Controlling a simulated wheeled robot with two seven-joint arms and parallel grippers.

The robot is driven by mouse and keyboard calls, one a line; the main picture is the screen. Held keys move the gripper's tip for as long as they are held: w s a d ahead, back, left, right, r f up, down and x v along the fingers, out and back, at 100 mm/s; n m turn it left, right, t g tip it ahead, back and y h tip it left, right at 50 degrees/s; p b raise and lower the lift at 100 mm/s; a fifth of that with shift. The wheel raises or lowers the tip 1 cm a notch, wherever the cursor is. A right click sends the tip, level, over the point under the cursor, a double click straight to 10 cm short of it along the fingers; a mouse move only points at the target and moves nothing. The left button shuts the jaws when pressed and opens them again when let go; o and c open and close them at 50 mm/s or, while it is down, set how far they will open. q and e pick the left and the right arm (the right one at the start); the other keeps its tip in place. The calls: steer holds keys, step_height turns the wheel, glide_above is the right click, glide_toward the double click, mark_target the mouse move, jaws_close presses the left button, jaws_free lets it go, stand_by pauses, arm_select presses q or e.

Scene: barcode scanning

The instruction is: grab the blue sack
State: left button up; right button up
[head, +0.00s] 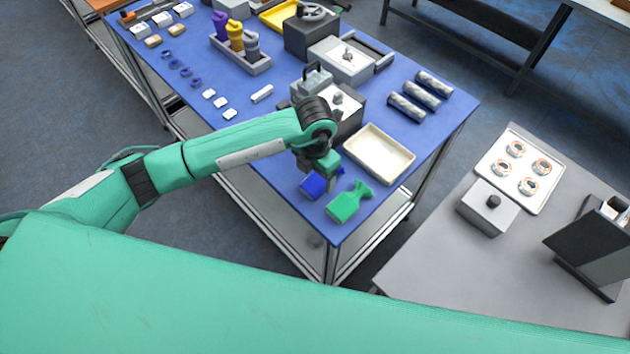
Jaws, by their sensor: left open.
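The blue sack (311,187) lies near the front corner of the blue-topped table, partly hidden by my left gripper. A green sack (348,202) lies just to the right of it. My left gripper (329,178) points down directly over the blue sack's right part, between it and the green sack. It is open. I cannot tell whether its fingers touch the blue sack. My right gripper is not in view.
A cream tray (379,154) is close behind the sacks on the blue table (437,128). A grey table (432,250) on the right holds a box (487,208) and a white tray (551,196).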

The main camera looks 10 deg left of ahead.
mark_target(315, 182)
arm_select(q)
steer(key=shift+s+f+p, duration=0.1)
steer(key=shift+f+p, duration=0.4)
steer(key=shift+f, duration=1.1)
steer(key=c, duration=1.2)
steer(key=shift+r, duration=0.15)
